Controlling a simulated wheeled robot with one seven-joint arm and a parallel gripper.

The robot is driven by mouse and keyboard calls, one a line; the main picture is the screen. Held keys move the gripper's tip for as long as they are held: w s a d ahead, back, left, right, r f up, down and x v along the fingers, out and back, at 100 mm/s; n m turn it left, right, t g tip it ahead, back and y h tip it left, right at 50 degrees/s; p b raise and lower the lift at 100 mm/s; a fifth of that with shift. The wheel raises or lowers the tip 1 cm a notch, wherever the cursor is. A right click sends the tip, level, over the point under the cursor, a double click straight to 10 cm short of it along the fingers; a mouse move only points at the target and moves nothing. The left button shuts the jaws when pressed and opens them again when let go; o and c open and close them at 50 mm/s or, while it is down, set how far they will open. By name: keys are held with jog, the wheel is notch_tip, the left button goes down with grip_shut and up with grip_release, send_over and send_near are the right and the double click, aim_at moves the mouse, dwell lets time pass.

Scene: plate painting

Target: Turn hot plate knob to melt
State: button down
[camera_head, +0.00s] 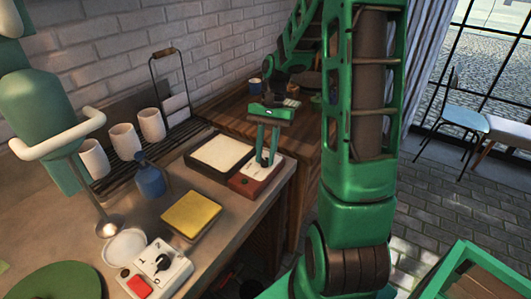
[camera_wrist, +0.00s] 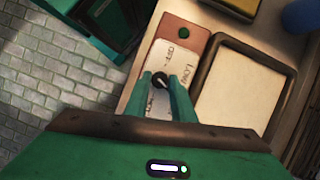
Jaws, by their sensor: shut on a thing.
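The hot plate (camera_head: 220,152) has a pale square top in a dark frame. Its control panel (camera_head: 247,184) is a white plate on a reddish-brown base; it also shows in the wrist view (camera_wrist: 172,52). The black knob (camera_wrist: 160,80) sits on this panel, with "OFF" and "LOW" printed near it and another label partly hidden by the fingers. A light mark on the knob is too small to read surely. My gripper (camera_head: 266,160) points down over the panel. In the wrist view my gripper (camera_wrist: 159,83) has its two green fingers shut on the knob's sides.
A yellow pad (camera_head: 191,215) and a blue bottle (camera_head: 149,179) stand left of the hot plate. A white device (camera_head: 180,274) with a dark knob and red button is at the front. White cups (camera_head: 123,141) stand on a rack by the wall. The counter ends right of the panel.

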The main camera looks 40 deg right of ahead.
jog(key=c, duration=2.5)
grip_release()
jog(key=shift+w+a+r, duration=0.15)
jog(key=shift+w, duration=0.25)
jog(key=shift+c, duration=0.2)
jog(key=o, duration=1)
jog(key=shift+s, duration=0.1)
jog(key=v, duration=1)
jog(key=shift+r, duration=0.3)
